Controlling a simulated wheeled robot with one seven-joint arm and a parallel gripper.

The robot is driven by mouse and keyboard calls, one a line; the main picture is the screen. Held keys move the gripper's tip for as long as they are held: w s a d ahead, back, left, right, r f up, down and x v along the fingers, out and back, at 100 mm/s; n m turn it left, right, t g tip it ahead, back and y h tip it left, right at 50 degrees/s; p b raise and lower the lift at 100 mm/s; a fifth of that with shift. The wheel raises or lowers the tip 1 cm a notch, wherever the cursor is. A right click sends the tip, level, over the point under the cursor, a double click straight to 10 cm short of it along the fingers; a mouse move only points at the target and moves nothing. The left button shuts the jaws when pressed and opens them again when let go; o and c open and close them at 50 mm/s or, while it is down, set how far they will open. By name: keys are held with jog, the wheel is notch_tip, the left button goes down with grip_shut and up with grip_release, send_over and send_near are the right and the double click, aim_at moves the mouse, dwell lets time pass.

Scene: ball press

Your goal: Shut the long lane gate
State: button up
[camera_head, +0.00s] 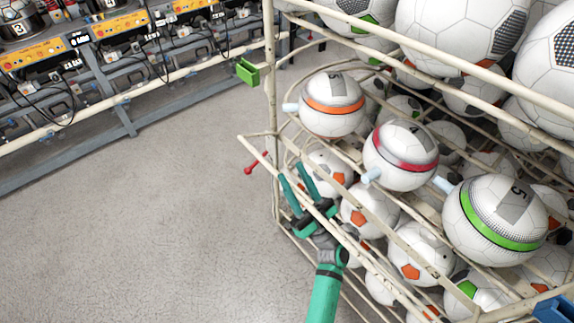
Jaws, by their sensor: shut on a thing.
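A long cream bar (258,156), which looks like the long lane gate, runs along the front of the ball rack, from its free left end down to the lower right. My gripper (293,173) has two green fingers that cross the bar near the rack's left corner. The gripper is shut on the bar, though the exact contact is partly hidden by the fingers. Where the bar ends at the lower right is not clear.
The wire rack (271,70) holds many white balls. Orange-banded (333,104), red-banded (401,155) and green-banded (495,220) balls sit along its front. Grey floor (130,220) at left is clear. A machine bench (80,65) stands behind.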

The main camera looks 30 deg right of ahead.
jog(key=shift+x, duration=2.05)
jog(key=shift+a, duration=0.1)
grip_shut()
